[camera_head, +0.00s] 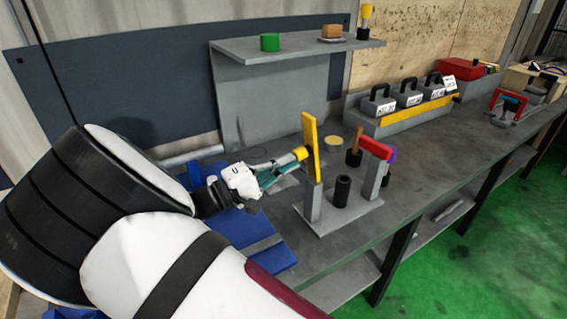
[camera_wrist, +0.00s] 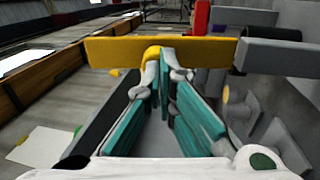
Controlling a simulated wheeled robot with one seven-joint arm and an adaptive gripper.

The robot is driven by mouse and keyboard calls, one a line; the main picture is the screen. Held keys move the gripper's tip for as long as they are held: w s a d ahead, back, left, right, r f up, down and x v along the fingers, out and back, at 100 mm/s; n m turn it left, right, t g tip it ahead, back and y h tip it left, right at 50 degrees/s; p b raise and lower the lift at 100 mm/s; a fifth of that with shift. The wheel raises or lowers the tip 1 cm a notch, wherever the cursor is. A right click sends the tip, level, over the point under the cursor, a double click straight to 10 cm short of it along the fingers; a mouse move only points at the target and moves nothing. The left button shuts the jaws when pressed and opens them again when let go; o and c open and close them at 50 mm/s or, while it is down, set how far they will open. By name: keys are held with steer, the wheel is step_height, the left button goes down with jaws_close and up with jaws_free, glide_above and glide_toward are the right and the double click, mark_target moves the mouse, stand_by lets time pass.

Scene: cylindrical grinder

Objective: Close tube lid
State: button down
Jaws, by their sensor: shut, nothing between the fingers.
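A grey stand (camera_head: 340,214) on the bench has two grey posts and a black tube (camera_head: 342,191) upright between them. A long yellow flap (camera_head: 311,143), which looks like the lid, stands nearly upright on the left post (camera_head: 312,201). The yellow flap (camera_wrist: 205,50) also lies across the wrist view, joined to a grey bar at the right. My gripper (camera_head: 298,154) is shut and empty, its tips at the left face of the flap. The fingertips (camera_wrist: 166,54) meet at the flap in the wrist view; whether they touch it I cannot tell.
A red block (camera_head: 377,148) tops the right post (camera_head: 373,180), with a purple piece beside it. A wooden-handled tool (camera_head: 355,145) and a yellow-topped round can (camera_head: 332,142) stand behind. A grey shelf (camera_head: 290,46) is above. Blue material (camera_head: 235,228) lies under my arm.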

steer(key=shift+w+d+r, duration=0.1)
steer(key=shift+d+r, duration=0.05)
steer(key=shift+r, duration=0.1)
steer(key=shift+d+r+y+p, duration=0.15)
steer(key=shift+y+p, duration=0.15)
steer(key=shift+p, duration=0.1)
steer(key=shift+w+d+r+g+y+p, duration=0.3)
steer(key=shift+d+r+g+y+p, duration=0.2)
steer(key=shift+p, duration=0.1)
steer(key=w+d+g+y+p, duration=0.1)
steer(key=d+y, duration=0.1)
steer(key=w+d+r+g+y, duration=0.1)
steer(key=d+y, duration=0.1)
steer(key=w+d+r+g+y+p, duration=0.1)
steer(key=w+g, duration=0.1)
steer(key=shift+d+r+y+p, duration=0.2)
steer(key=shift+d+y+p, duration=0.1)
steer(key=shift+d+y, duration=0.1)
steer(key=w+d+f+g+y+b, duration=0.5)
steer(key=d+y, duration=0.3)
steer(key=shift+w+d, duration=0.15)
steer(key=shift+w, duration=0.25)
steer(key=shift+f, duration=0.1)
